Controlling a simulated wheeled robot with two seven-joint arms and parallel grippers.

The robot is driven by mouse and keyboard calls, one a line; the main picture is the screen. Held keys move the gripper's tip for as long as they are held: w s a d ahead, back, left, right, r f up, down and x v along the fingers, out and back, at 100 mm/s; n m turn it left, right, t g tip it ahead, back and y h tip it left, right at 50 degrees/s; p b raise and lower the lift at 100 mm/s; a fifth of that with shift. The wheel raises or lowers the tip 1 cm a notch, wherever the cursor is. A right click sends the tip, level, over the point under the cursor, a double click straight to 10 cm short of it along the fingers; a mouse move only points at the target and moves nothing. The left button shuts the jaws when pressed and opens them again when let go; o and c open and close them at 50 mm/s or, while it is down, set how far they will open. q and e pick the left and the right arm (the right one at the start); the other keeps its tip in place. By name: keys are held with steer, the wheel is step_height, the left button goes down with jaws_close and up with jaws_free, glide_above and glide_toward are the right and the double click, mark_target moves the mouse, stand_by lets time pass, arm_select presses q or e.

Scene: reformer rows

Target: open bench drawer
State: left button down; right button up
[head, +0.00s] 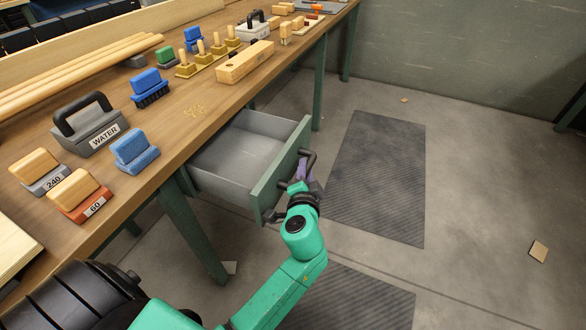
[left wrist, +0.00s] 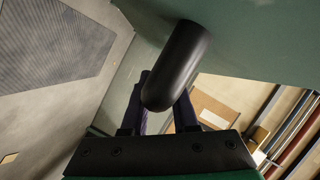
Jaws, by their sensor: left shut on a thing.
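The bench drawer (head: 240,145) is pulled out from under the wooden bench, and its grey inside looks empty. Its green front (head: 268,190) carries a dark bar handle (head: 309,160). My left gripper (head: 303,178) is at the outer side of the drawer front, shut on the handle. In the left wrist view the dark rounded handle end (left wrist: 178,68) lies between the two fingers (left wrist: 162,112), close to the green drawer front (left wrist: 250,40). The exact finger contact is partly hidden by the handle. My right gripper is not in view.
The bench top (head: 190,120) holds a WATER box (head: 88,125), sanding blocks (head: 75,195), brushes (head: 150,88) and a wooden plane-like block (head: 245,62). A bench leg (head: 190,230) stands below the drawer. Dark mats (head: 378,175) lie on the floor; the floor to the right is mostly clear.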

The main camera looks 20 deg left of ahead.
arm_select(q)
steer(key=shift+d, duration=0.1)
steer(key=c, duration=0.7)
jaws_free()
steer(key=v, duration=1.4)
steer(key=shift+s+r+b, duration=0.1)
steer(key=shift+s+b, duration=0.2)
steer(key=shift+b, duration=0.1)
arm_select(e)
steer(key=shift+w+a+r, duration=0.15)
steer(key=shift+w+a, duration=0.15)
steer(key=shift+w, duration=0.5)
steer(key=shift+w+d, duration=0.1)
